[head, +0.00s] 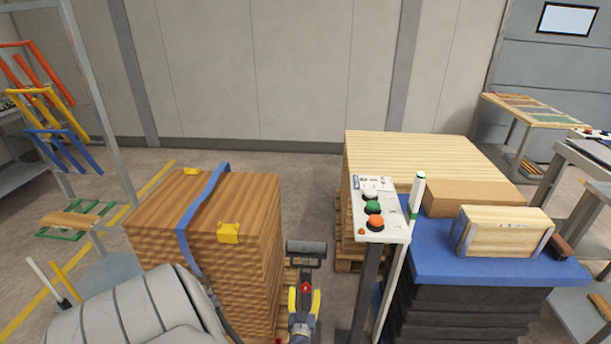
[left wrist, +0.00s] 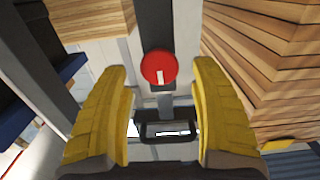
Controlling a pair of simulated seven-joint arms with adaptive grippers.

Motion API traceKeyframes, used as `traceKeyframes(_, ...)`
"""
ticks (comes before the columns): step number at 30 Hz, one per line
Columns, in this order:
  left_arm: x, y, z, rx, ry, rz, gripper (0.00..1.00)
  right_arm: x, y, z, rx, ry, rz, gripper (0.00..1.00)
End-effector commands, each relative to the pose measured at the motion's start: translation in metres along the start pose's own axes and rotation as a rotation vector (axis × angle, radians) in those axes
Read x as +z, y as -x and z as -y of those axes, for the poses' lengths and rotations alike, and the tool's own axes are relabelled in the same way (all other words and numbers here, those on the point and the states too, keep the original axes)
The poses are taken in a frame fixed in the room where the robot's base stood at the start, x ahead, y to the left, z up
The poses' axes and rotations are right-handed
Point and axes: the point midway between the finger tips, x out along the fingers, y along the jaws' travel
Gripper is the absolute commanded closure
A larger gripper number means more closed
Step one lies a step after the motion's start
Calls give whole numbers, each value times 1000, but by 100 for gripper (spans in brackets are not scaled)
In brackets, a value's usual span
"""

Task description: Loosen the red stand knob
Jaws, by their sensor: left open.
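The red stand knob (left wrist: 159,67) is round with a small white mark, on a dark upright post (left wrist: 154,22) in the left wrist view. In the head view the knob (head: 305,288) shows small below the dark crossbar (head: 306,249) of the stand. My left gripper (head: 304,296) is open, its yellow fingers pointing at the stand. In the left wrist view the fingertips (left wrist: 160,78) lie left and right of the knob with gaps on both sides. I cannot tell whether they reach its depth. My right gripper is not in view.
A strapped stack of wooden boards (head: 262,215) stands close left of the stand. A control box (head: 375,208) with buttons on a post stands to the right. Only a narrow gap surrounds the stand.

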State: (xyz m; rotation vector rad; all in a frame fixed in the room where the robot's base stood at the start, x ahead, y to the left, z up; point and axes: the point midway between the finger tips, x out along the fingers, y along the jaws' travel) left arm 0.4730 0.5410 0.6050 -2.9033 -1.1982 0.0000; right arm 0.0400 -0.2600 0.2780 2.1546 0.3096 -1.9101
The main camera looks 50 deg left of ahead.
Motion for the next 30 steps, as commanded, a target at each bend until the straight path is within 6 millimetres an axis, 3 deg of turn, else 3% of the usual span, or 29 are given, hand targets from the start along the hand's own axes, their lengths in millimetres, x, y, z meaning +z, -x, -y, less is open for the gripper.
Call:
traceKeyframes(9,0,-23,0,0,1,0,37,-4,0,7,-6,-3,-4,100)
traceKeyframes(21,0,-25,0,0,1,0,38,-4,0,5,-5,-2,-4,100)
traceKeyframes(30,0,-25,0,0,1,0,73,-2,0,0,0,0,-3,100)
